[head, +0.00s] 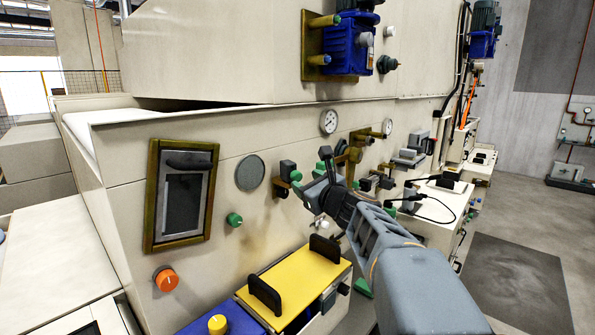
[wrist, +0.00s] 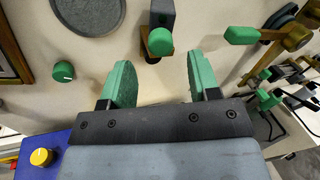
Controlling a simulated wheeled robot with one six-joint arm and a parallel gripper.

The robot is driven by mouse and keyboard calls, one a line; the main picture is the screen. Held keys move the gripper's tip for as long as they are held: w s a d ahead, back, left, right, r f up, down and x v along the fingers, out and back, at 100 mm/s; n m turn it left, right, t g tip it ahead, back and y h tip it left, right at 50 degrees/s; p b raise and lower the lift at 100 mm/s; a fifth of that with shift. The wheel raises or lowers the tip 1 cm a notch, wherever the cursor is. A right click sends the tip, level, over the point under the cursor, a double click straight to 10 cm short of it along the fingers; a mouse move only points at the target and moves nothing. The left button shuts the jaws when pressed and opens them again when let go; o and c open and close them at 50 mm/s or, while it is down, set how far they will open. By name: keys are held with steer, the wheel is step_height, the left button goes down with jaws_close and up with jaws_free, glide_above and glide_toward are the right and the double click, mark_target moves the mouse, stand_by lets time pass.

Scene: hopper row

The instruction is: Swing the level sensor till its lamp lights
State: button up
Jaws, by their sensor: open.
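A small dark grey block with a green rounded end sits on a brown bracket on the cream machine wall; it looks like the level sensor (head: 288,168), though I cannot be sure. It also shows in the wrist view (wrist: 161,15), its green end (wrist: 160,42) lying just beyond and between my fingertips. My gripper (head: 310,182) is open and empty, with its green-padded fingers (wrist: 158,72) apart on either side of that line. I see no gap closed on the block. No lit lamp on it can be made out.
A round grey disc (head: 250,172) and a green knob (head: 234,219) are left of the block. A brass lever with a green handle (wrist: 242,35) stands to the right. Below are a yellow panel with black handles (head: 300,279) and an orange knob (head: 166,279). Open floor (head: 525,215) lies right.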

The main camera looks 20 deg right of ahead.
mark_target(298, 177)
steer(key=w, duration=0.2)
steer(key=w+p, duration=0.1)
steer(key=w, duration=0.2)
steer(key=w+a+p, duration=0.1)
steer(key=w, duration=0.2)
